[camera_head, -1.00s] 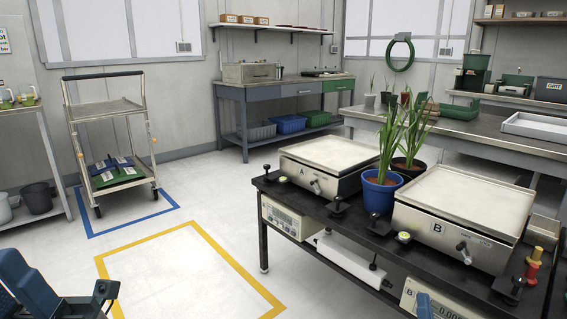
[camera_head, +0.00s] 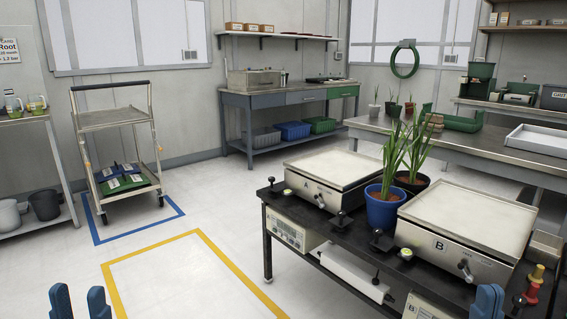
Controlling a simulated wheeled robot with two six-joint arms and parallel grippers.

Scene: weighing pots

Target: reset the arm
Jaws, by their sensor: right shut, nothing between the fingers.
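My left gripper (camera_head: 79,302) shows at the bottom left as two blue fingers pointing up, with a clear gap between them and nothing in it. My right gripper (camera_head: 487,301) shows at the bottom right, blue, its fingers together and empty, in front of the black weighing table (camera_head: 345,241). A blue pot (camera_head: 383,210) with a green plant stands on that table between scale A (camera_head: 325,166) and scale B (camera_head: 472,217). A dark pot (camera_head: 411,183) with a plant stands just behind it. Both scale plates are bare. The arms below the grippers are out of frame.
A trolley (camera_head: 112,120) with green and blue packs stands at the left inside a blue floor outline. A yellow floor outline (camera_head: 150,249) encloses bare floor. Benches stand along the back (camera_head: 290,97) and at the right (camera_head: 475,148). Red and yellow knobs (camera_head: 533,284) stand at the table's right.

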